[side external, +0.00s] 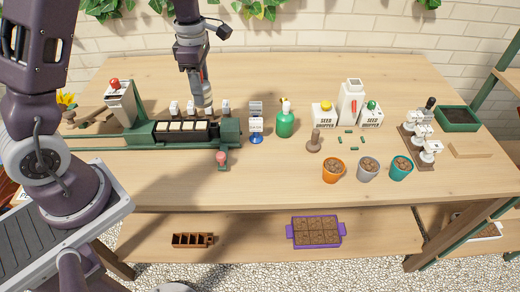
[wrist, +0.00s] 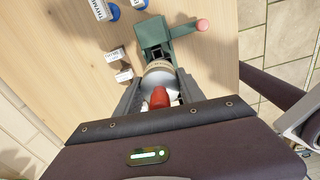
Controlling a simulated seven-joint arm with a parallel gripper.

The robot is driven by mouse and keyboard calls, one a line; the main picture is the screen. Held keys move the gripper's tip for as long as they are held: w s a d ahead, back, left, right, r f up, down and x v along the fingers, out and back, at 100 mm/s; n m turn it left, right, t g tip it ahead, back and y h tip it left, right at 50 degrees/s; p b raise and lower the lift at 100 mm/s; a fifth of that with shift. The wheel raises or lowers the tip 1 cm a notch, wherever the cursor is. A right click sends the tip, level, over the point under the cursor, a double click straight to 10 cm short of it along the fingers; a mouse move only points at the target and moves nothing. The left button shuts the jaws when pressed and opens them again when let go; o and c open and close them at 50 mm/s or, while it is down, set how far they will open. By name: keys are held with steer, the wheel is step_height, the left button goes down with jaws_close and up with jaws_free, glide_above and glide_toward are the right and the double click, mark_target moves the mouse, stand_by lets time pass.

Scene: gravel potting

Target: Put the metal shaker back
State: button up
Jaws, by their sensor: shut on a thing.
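My gripper (side external: 203,90) is shut on the metal shaker (side external: 205,101) and holds it over the green planting machine (side external: 231,131), near its right half. In the wrist view the shaker (wrist: 160,75) sits between the two fingers of my gripper (wrist: 160,88), with a red part toward the palm. The green end of the machine (wrist: 152,32) shows just beyond it. The shaker's lower end is partly hidden, and I cannot tell whether it touches anything.
Small white label holders (side external: 175,107) stand behind the machine. A pink-knobbed lever (side external: 221,158) juts from its front. A blue-based label stand (side external: 256,128) and a green bottle (side external: 285,121) stand to the right. Three pots (side external: 333,173) stand near the front edge.

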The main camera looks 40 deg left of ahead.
steer(key=w+d+f+m, duration=0.2)
steer(key=w+d+m, duration=0.3)
steer(key=d, duration=0.7)
steer(key=w+d+f+m, duration=0.25)
steer(key=d+m, duration=0.35)
steer(key=d, duration=0.5)
steer(key=shift+m, duration=0.3)
steer(key=f, duration=1)
steer(key=shift+d, duration=0.35)
steer(key=shift+f, duration=0.1)
steer(key=o, duration=1.1)
